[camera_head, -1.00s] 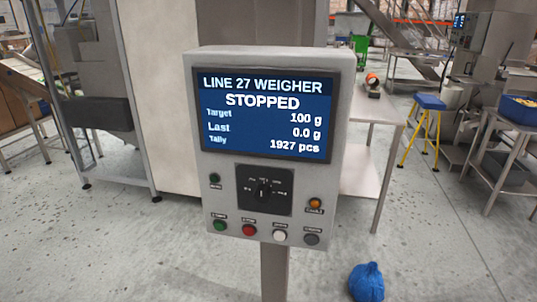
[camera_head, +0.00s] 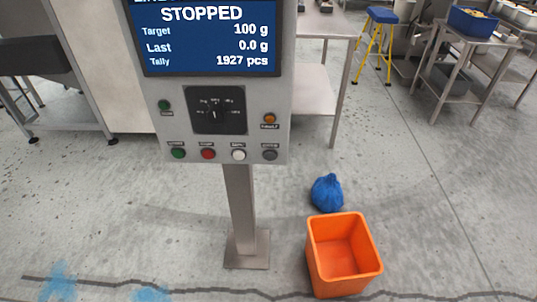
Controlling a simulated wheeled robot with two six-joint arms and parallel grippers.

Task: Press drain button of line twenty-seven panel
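The line 27 weigher panel (camera_head: 141,122) stands on a post in front of me. Its screen (camera_head: 205,40) reads STOPPED, target 100 g, last 0.0 g, tally 1927 pcs. A dark rotary selector (camera_head: 215,110) sits below the screen. The bottom row has a green button (camera_head: 178,153), a red button (camera_head: 208,154), a white button (camera_head: 238,155) and a dark grey button (camera_head: 269,155). Their labels are too small to read surely, so I cannot tell which one is drain. Neither of my grippers is in view.
An orange bin (camera_head: 345,255) stands empty on the floor right of the panel's post (camera_head: 240,205), with a blue bag (camera_head: 327,193) behind it. A steel table (camera_head: 312,92) is behind the panel.

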